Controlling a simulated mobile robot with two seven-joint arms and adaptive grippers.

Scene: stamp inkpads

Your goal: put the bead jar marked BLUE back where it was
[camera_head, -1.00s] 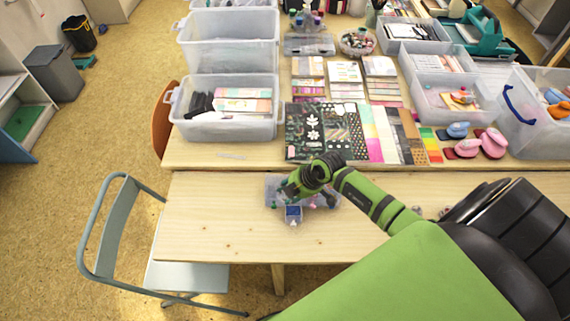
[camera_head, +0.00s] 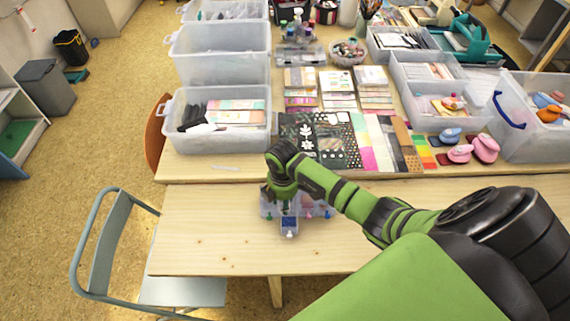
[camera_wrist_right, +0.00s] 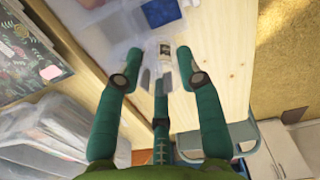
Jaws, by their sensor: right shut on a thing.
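My right gripper (camera_head: 285,208) points down over a clear compartment tray (camera_head: 325,208) on the near table. In the right wrist view, the fingers of my right gripper (camera_wrist_right: 162,80) are closed around a small clear jar (camera_wrist_right: 165,52) with a pale label. The label is too small to read, so I cannot tell whether it says BLUE. A dark blue square (camera_head: 289,223) sits at the tray's near side; it also shows in the wrist view (camera_wrist_right: 160,12), just beyond the jar. The fingers and arm hide part of the tray. My left gripper is not in view.
The near table (camera_head: 205,235) is clear left of the tray. Behind it, the far table holds a clear bin (camera_head: 215,140), patterned sheets (camera_head: 320,140), pink punches (camera_head: 485,148) and more bins. A chair (camera_head: 100,250) stands at the left.

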